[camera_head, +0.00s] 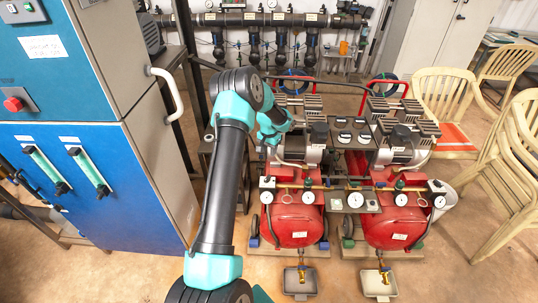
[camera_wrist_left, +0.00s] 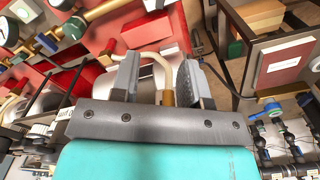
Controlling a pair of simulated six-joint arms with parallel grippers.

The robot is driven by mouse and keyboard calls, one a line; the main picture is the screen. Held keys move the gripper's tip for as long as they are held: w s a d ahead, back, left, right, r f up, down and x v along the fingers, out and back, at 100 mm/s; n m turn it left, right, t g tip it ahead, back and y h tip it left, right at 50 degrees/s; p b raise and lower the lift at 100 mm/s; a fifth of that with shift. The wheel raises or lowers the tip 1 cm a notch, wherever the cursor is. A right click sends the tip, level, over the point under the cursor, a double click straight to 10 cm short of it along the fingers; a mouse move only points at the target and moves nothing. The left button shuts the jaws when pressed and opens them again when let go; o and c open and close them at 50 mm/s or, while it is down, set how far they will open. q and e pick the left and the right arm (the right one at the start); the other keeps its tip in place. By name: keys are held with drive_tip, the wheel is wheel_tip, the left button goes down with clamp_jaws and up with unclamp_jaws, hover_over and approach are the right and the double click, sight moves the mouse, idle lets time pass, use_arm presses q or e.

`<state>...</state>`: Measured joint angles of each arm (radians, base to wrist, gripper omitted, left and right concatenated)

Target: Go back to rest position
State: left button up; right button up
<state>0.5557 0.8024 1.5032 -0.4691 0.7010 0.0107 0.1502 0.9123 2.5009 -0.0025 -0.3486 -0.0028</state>
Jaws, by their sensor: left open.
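My left arm rises from the bottom of the head view and bends over toward the left red compressor (camera_head: 294,222). My left gripper (camera_head: 274,148) is beside that compressor's motor and partly covered by my wrist. In the left wrist view my left gripper (camera_wrist_left: 158,78) has its two grey fingers apart, with nothing clamped. A cream curved pipe (camera_wrist_left: 151,58) shows between and behind the fingers; I cannot tell whether they touch it. My right gripper is not in view.
A second red compressor (camera_head: 397,220) stands to the right. A blue cabinet (camera_head: 85,190) with a handle (camera_head: 168,92) stands left of my arm. Beige chairs (camera_head: 445,100) are at the right. A manifold of dark pipes (camera_head: 270,20) runs along the back wall. Bare floor shows at lower right.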

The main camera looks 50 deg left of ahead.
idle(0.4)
use_arm(q)
drive_tip(key=s+d+f+h, duration=0.1)
drive_tip(key=s+d+f, duration=0.15)
drive_tip(key=d, duration=0.55)
drive_tip(key=s+d+f+m+h, duration=0.1)
drive_tip(key=d+f, duration=0.2)
drive_tip(key=d, duration=0.5)
drive_tip(key=s+d+f+h, duration=0.1)
drive_tip(key=d+f, duration=0.2)
drive_tip(key=d, duration=0.5)
drive_tip(key=s+d, duration=1.7)
drive_tip(key=shift+s+f+t+h, duration=0.15)
drive_tip(key=shift+f+t+h, duration=0.1)
drive_tip(key=shift+t+h, duration=0.15)
